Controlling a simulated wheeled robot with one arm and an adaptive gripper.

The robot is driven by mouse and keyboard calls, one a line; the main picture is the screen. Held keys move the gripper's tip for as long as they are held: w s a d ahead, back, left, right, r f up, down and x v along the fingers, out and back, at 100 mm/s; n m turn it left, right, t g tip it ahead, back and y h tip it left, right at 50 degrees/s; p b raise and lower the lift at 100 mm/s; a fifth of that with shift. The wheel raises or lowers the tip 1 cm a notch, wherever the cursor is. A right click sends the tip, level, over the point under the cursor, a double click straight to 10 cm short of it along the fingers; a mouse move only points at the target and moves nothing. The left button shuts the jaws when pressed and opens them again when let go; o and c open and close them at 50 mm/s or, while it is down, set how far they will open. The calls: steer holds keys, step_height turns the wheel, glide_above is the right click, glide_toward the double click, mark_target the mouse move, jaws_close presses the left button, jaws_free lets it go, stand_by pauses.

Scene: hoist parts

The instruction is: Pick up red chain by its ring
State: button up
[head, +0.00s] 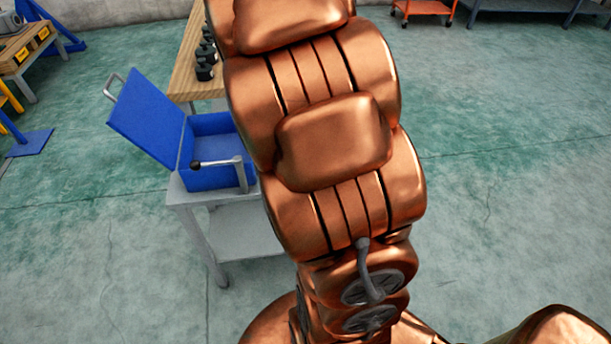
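No red chain or ring shows in the head view. My copper-coloured arm fills the middle of the picture and hides what lies behind it. My gripper is not in view. An open blue box (209,122) stands on a grey cart (196,196) left of my arm, its lid tilted up to the left. The part of its inside that I can see looks empty; the right part is hidden by my arm.
A wooden bench (187,70) with several black parts (205,68) stands behind the blue box. Another bench (22,48) is at the far left. An orange cart (424,8) stands at the back. The floor (510,170) to the right is clear.

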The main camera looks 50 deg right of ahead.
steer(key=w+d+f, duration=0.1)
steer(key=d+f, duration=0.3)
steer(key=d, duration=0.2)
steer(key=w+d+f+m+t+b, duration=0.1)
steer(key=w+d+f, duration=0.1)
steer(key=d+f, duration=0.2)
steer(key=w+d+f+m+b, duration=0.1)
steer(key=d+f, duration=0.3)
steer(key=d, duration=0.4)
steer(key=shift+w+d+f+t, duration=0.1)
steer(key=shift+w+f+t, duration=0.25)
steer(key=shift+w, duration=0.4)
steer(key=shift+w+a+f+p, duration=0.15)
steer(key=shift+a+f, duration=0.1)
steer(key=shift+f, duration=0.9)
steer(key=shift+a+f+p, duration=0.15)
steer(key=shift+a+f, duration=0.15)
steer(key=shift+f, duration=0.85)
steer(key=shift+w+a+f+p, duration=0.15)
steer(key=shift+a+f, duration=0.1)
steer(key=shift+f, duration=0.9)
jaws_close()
